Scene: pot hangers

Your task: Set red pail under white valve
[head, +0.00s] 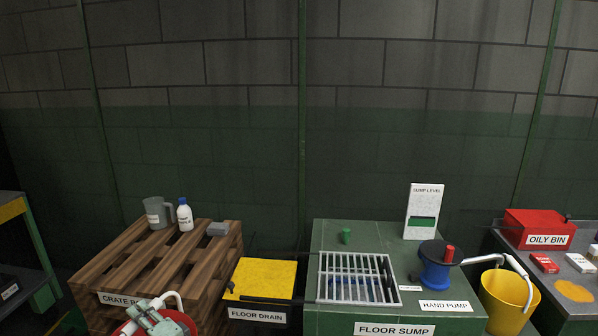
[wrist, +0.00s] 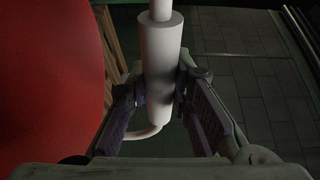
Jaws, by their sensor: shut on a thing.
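The red pail (head: 185,321) is at the bottom left of the head view, cut off by the frame edge. In the wrist view its red wall (wrist: 50,80) fills the left side. My gripper (head: 158,308) is at the pail's top, in front of the crate pallet. In the wrist view my gripper (wrist: 160,95) is shut on the pail's white handle grip (wrist: 158,60), with one finger on each side. The inside and bottom of the pail are hidden. I cannot make out a white valve in either view.
A wooden pallet (head: 120,262) holds a grey jug (head: 158,214) and a white bottle (head: 185,216). Right of it are the yellow floor drain cover (head: 265,277) and the green floor sump (head: 335,238). A yellow pail (head: 507,300) hangs or stands by the blue hand pump (head: 436,266).

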